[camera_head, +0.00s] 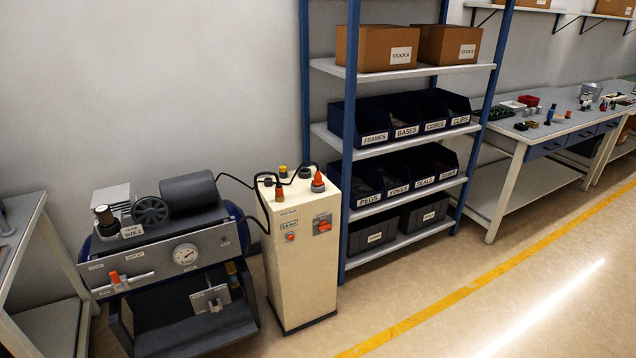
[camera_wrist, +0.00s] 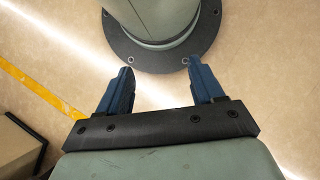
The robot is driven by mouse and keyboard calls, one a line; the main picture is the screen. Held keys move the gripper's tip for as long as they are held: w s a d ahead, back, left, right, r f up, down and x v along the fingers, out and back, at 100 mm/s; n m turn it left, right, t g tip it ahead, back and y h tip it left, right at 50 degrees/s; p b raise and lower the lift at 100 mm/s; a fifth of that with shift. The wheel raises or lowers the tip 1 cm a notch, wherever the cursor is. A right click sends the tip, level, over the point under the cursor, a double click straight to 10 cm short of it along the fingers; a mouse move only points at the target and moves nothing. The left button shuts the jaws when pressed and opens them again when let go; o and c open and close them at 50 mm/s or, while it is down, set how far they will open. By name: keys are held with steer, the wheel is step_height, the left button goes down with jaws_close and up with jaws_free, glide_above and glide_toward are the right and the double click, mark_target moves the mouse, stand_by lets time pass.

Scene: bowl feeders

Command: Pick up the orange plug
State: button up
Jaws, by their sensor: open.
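An orange, cone-shaped piece (camera_head: 318,179) stands upright on a dark base at the right of the cream cabinet's top in the head view; it looks most like the orange plug. Smaller pieces share that top: one with a yellow-orange top (camera_head: 283,171) at the back and an orange-brown one (camera_head: 279,194) at the front left. Which one is meant I cannot tell for certain. My gripper (camera_wrist: 159,68) shows only in the wrist view, its two blue fingers wide apart with nothing between them. No plug shows in the wrist view.
The cream cabinet (camera_head: 290,260) has black cables on top and an orange knob (camera_head: 324,227) on its front. A compressor-like machine (camera_head: 165,260) stands left of it, a blue-post shelf (camera_head: 346,140) close on the right. Floor in front is clear.

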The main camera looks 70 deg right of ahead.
steer(key=w+d+r+m+t+y, duration=0.1)
steer(key=w+d+r+m+t, duration=0.2)
steer(key=w+d, duration=0.55)
steer(key=w+d+r+m+t, duration=0.15)
steer(key=w+d+r, duration=0.3)
steer(key=d, duration=0.65)
steer(key=m+t+h, duration=0.3)
steer(key=m+h, duration=0.4)
steer(key=m, duration=0.3)
glide_toward(317, 174)
step_height(317, 174, up, 3)
steer(key=a, duration=0.3)
steer(key=d+f, duration=0.2)
steer(key=d+f+m, duration=0.1)
steer(key=d+f, duration=0.1)
steer(key=d+f+m+g+y, duration=0.1)
steer(key=d+f, duration=0.1)
steer(key=f, duration=0.1)
steer(key=shift+w+d, duration=0.1)
steer(key=shift+w, duration=0.2)
steer(key=shift+a+x, duration=0.2)
steer(key=shift+x, duration=2.55)
steer(key=shift+f, duration=0.1)
